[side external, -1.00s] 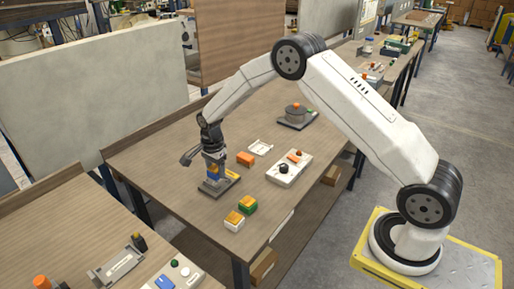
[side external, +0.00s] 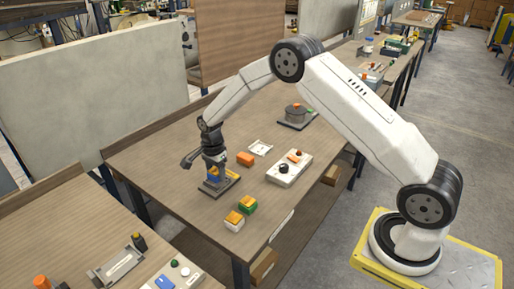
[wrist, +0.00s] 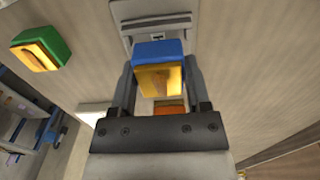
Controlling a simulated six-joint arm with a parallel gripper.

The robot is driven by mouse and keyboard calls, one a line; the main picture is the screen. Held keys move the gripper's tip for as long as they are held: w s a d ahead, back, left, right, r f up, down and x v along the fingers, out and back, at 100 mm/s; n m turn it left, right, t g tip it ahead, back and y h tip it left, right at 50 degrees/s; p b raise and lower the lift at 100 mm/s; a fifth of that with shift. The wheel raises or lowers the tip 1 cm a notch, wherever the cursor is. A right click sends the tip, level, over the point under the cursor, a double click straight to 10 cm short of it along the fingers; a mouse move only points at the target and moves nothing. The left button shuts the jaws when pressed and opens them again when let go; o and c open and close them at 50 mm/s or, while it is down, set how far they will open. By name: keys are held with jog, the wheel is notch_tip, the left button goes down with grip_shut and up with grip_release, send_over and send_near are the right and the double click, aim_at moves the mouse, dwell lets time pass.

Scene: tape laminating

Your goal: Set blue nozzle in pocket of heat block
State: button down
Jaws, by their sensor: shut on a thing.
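My gripper (wrist: 160,82) is shut on the blue nozzle (wrist: 158,49), a block with a blue upper part and a yellow-orange face, held between the two dark fingers in the wrist view. The grey heat block (wrist: 152,19) shows just beyond the nozzle. In the side view my gripper (side external: 213,172) points down over the heat block (side external: 206,190), with a bit of blue and yellow at its tips. The pocket is hidden, so I cannot tell whether the nozzle is inside it or above it.
A green-and-yellow block (side external: 247,205) and a white-and-yellow block (side external: 234,221) stand in front on the table. An orange block (side external: 245,158), a white tray (side external: 260,148) and a white box with knobs (side external: 289,170) lie to the right. The table's left side is clear.

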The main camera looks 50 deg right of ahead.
jog(key=shift+f, duration=0.7)
dwell(1.2)
grip_release()
jog(key=shift+r, duration=0.1)
jog(key=shift+r, duration=3.8)
jog(key=shift+s, duration=0.1)
jog(key=shift+s+a+r+n, duration=0.15)
jog(key=shift+s+r+n, duration=0.25)
jog(key=shift+s+n, duration=0.1)
jog(key=s+a+r+n+t, duration=0.1)
jog(key=s+r+n, duration=0.1)
jog(key=s+n, duration=0.6)
jog(key=s+a+r+n+t, duration=0.1)
jog(key=s+a+r+n, duration=0.1)
jog(key=s+n, duration=0.7)
jog(key=s, duration=0.7)
jog(key=shift+a+r+t, duration=0.2)
jog(key=shift+a+t, duration=0.05)
jog(key=shift+t, duration=0.05)
